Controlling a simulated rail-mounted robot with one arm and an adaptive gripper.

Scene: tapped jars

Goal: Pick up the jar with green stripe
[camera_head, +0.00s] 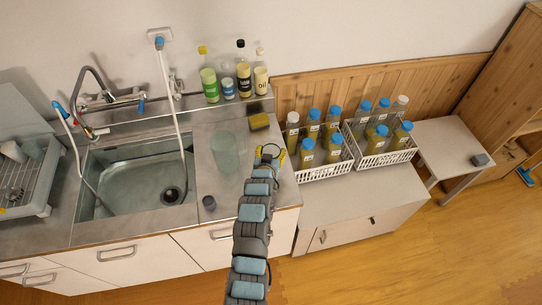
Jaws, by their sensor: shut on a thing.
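My gripper (269,154) is over the right end of the steel counter, at the end of my arm, which reaches up from the bottom of the view. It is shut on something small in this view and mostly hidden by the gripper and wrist. Yellow-green edges show around the fingers; I cannot tell whether they belong to the held thing or to the gripper. A clear, pale greenish glass jar (225,151) stands on the counter left of the gripper, apart from it. I cannot make out a green stripe on it.
A sink (128,192) with a hose is at left. Several bottles (209,86) stand on the back ledge, near a yellow sponge (259,121). White crates (326,172) of blue-capped bottles stand right of the gripper.

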